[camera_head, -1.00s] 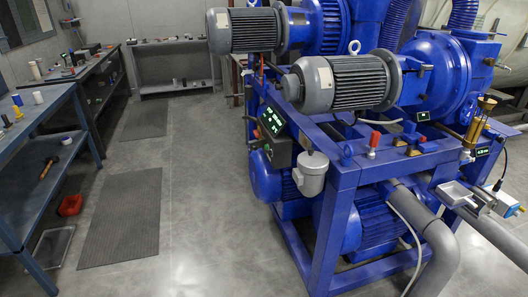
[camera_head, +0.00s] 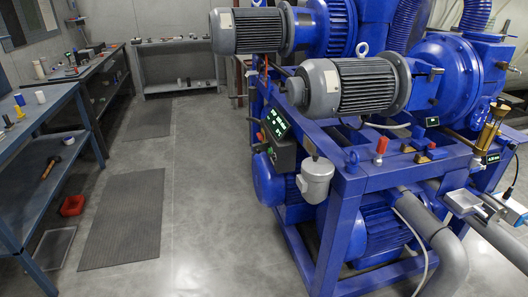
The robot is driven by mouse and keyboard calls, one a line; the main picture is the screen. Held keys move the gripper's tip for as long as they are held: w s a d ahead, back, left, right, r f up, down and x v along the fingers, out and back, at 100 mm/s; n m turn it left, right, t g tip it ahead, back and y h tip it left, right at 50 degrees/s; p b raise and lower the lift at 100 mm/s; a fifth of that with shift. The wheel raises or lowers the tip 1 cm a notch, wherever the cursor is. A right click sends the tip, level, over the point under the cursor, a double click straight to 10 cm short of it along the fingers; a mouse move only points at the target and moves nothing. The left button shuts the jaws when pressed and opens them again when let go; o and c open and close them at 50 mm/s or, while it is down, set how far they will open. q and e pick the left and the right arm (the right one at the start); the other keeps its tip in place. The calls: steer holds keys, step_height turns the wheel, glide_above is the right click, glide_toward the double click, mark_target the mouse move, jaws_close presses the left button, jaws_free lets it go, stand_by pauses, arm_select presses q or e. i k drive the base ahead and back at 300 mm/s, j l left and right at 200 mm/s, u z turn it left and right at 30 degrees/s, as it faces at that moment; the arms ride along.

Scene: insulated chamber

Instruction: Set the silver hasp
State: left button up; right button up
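I cannot make out a silver hasp for certain. A small silver metal box (camera_head: 462,202) sits at the right end of the blue machine frame (camera_head: 350,180). Next to it is a silver and blue fitting (camera_head: 512,210), partly cut by the right edge. Either could carry small metal parts, but they are too small to tell. Neither of my grippers shows in the head view.
A large blue pump machine with grey motors (camera_head: 360,86) fills the right side. A grey pipe (camera_head: 445,255) bends down in front. Workbenches (camera_head: 40,118) line the left. Flat dark mats (camera_head: 122,215) lie on the open grey floor between.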

mark_target(258, 147)
steer(key=i+z, duration=0.2)
steer(key=z, duration=0.2)
steer(key=i+j+z, duration=0.15)
steer(key=z, duration=0.3)
